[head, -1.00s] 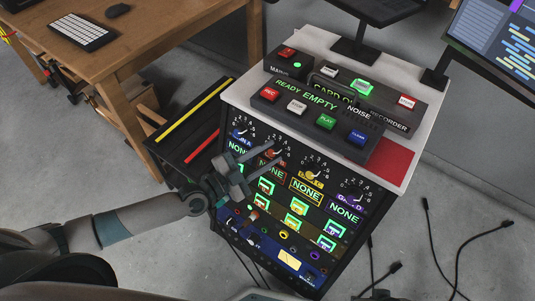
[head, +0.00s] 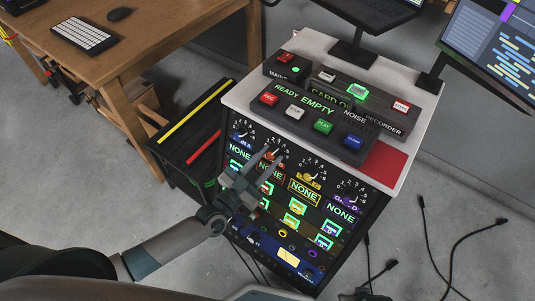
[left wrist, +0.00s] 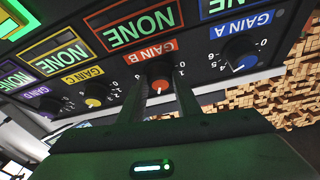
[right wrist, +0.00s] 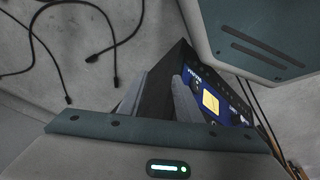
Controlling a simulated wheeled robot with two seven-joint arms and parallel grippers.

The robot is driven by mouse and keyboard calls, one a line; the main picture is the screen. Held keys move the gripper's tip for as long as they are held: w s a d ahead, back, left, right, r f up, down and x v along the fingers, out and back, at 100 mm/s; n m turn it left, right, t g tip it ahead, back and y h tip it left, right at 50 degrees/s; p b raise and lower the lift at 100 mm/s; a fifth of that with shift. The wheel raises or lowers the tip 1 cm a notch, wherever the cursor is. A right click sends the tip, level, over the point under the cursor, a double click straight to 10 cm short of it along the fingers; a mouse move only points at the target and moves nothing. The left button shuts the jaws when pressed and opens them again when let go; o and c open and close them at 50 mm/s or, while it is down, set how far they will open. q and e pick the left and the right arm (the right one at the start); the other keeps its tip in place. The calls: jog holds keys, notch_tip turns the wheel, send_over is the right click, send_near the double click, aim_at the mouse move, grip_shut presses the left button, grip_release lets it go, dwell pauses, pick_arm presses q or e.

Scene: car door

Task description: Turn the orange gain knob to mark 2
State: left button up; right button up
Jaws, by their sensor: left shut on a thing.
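My right gripper (right wrist: 158,92) is open and empty in the right wrist view, away from the knobs.
The blue knob (left wrist: 239,54) and yellow knob (left wrist: 96,93) flank the orange one; a purple knob (head: 351,185) is farther right. Lit buttons lie below. A noise recorder (head: 340,140) stands on top. Cables (head: 435,235) lie on the floor at right.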

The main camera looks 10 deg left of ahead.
pick_arm(q)
jog(key=n+y+p, duration=0.1)
jog(key=n, duration=0.2)
jog(key=n+t+y+p, duration=0.1)
jog(key=n+y+p, duration=0.1)
jog(key=n, duration=0.1)
jog(key=shift+s+d+r+n, duration=0.1)
jog(key=shift+s+d+n, duration=0.1)
jog(key=shift+n, duration=0.1)
jog(key=shift+n+y+p, duration=0.4)
jog(key=shift+n, duration=0.2)
pick_arm(e)
notch_tip(320, 180, down, 8)
jog(key=s, duration=0.2)
pick_arm(q)
jog(key=n+y+p, duration=0.2)
jog(key=n, duration=0.2)
jog(key=shift+d+p, duration=0.15)
jog(key=shift+p, duration=0.15)
jog(key=shift+n+y+p, duration=0.75)
jog(key=shift+n+y, duration=0.15)
jog(key=shift+n, duration=0.7)
pick_arm(e)
jog(key=shift+w+a+r+t+y, duration=0.3)
jog(key=shift+w+a+r+t, duration=0.35)
jog(key=shift+w+a+t, duration=0.25)
jog(key=shift+w+a+r+t+y, duration=0.3)
jog(key=shift+w+a+r+t, duration=0.3)
jog(key=shift+w+a+t, duration=0.25)
